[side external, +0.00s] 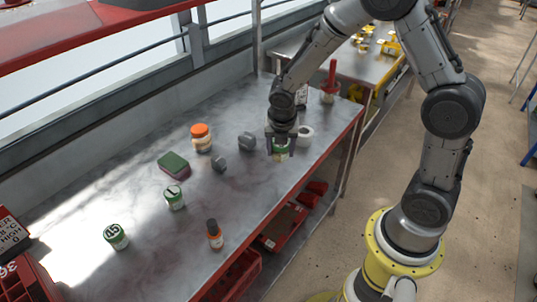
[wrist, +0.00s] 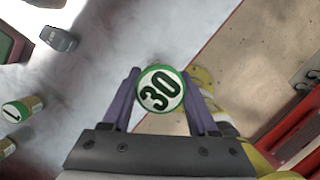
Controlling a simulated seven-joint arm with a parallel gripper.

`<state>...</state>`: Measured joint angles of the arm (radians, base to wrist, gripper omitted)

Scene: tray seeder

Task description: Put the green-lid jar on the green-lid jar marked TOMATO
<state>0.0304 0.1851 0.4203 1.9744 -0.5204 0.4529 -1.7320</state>
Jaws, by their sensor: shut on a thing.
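My gripper (side external: 281,146) is shut on a green-lid jar (side external: 280,154) near the table's right front edge. In the wrist view, the held jar's lid (wrist: 160,89) reads 30 and sits between the two fingers. I cannot tell whether its base touches the table. A green-lid jar marked 1 (side external: 175,198) stands upright left of my gripper. A green-lid jar marked 15 (side external: 116,237) stands further left, nearer the camera. The word TOMATO is not readable on any jar here. Two jars show at the left of the wrist view, one (wrist: 20,109) with a green rim.
An orange-lid jar (side external: 201,138), a green-topped block (side external: 174,165), two grey pieces (side external: 246,141) (side external: 219,163) and a dark-capped bottle (side external: 214,235) stand on the metal table (side external: 150,268). A white roll (side external: 305,136) is close beside my gripper. Bare table lies between the jars.

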